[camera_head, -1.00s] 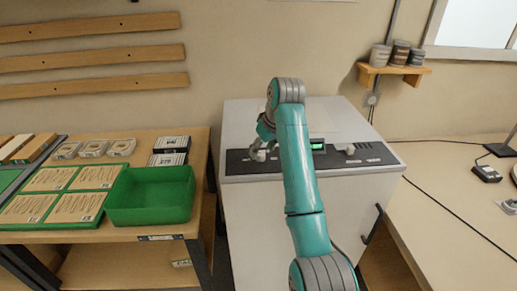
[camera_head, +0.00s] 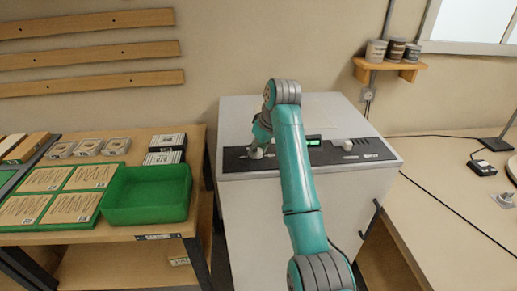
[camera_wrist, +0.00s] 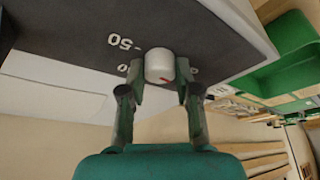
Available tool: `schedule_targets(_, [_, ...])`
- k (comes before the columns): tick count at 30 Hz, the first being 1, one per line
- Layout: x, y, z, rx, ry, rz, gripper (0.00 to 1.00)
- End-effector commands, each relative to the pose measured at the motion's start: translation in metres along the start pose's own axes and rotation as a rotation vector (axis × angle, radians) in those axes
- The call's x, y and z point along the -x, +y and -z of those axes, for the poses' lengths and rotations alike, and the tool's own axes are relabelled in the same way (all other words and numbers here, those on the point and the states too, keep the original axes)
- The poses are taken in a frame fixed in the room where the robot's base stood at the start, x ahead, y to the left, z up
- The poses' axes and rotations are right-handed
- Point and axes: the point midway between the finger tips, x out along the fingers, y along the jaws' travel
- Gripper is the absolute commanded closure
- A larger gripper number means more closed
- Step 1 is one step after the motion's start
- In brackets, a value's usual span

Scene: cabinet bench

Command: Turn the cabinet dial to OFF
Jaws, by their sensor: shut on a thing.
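The dial (camera_wrist: 159,66) is a pale round knob with a red mark on the cabinet's dark control panel (camera_wrist: 85,35). In the wrist view my gripper (camera_wrist: 160,78) has one finger on each side of it and is shut on it. White print, including "50", shows beside the dial. No OFF label is readable. In the head view my gripper (camera_head: 258,148) is at the left part of the panel, and my arm hides part of the panel. The light grey cabinet (camera_head: 250,205) stands in the middle.
A second pale knob (camera_head: 347,145) and a green display (camera_head: 314,142) are on the panel's right part. A green bin (camera_head: 147,212) stands on the left bench. A dark handle (camera_head: 370,219) sticks out at the cabinet's right front. A shelf with cans (camera_head: 390,70) hangs behind.

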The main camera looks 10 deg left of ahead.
Motion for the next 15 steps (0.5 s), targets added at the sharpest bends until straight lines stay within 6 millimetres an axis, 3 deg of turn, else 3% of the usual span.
schedule_targets(6, [-0.0001,0.0018,-0.0002,0.142,0.000,0.060,1.00])
schedule_targets(15, [0.0000,0.0013,-0.0002,0.182,0.000,0.075,1.00])
